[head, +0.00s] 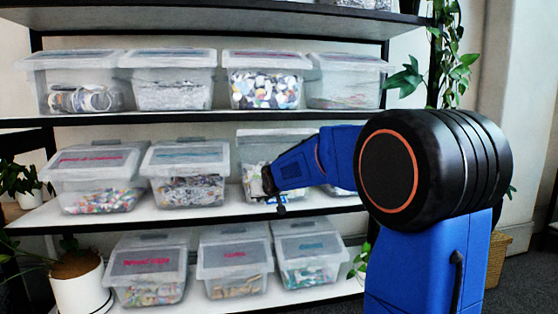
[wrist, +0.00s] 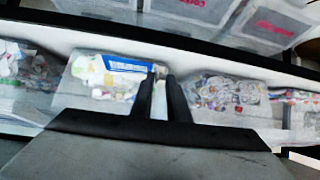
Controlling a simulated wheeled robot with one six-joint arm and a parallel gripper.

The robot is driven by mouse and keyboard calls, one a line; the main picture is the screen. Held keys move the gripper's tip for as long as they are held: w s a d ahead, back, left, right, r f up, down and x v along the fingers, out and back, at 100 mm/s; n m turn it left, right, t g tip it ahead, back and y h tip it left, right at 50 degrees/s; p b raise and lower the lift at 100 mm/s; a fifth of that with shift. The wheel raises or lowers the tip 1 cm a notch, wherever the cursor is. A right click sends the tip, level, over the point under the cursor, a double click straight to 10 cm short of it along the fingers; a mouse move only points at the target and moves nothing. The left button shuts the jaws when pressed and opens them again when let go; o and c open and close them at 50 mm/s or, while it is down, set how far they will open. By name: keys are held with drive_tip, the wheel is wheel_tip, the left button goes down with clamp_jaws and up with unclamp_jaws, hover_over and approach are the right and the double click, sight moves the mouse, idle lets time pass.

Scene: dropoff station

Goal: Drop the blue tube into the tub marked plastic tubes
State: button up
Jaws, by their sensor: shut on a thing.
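My gripper (head: 268,182) is at the front of the third tub (head: 246,152) on the middle shelf, partly over its contents. In the wrist view my gripper's fingers (wrist: 162,90) are close together with a thin pale strip between them. A blue-and-white piece, seemingly the blue tube (wrist: 128,66), shows at the fingertips; where it ends and the tub's contents begin is unclear. A tub with pale mixed pieces (wrist: 105,95) lies behind the fingers in the wrist view. My arm hides much of the third tub in the head view, and I cannot read a plastic tubes label.
Two lidded tubs (head: 97,180) (head: 187,172) stand to the left on the middle shelf. Several lidded tubs fill the upper shelf (head: 180,122). Lidded tubs with labels, such as one at the left (head: 147,270), stand below. A potted plant (head: 80,285) is at lower left.

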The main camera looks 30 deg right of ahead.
drive_tip(key=s+d+r+m+t+h, duration=0.1)
drive_tip(key=s+d+r, duration=0.15)
drive_tip(key=r, duration=0.55)
drive_tip(key=s+d+r, duration=0.1)
drive_tip(key=s+r, duration=0.3)
drive_tip(key=r, duration=0.4)
drive_tip(key=w+d+f, duration=0.1)
drive_tip(key=w+d, duration=0.2)
drive_tip(key=w, duration=0.7)
drive_tip(key=w+d+f, duration=0.1)
drive_tip(key=w+d, duration=0.1)
drive_tip(key=w, duration=0.9)
drive_tip(key=shift+w+d+f, duration=0.2)
drive_tip(key=shift+w+d, duration=0.1)
drive_tip(key=shift+d, duration=0.1)
drive_tip(key=o, duration=0.9)
drive_tip(key=v, duration=1.7)
drive_tip(key=shift+s+a+f, duration=0.1)
drive_tip(key=shift+s+a, duration=0.05)
drive_tip(key=shift+a, duration=0.15)
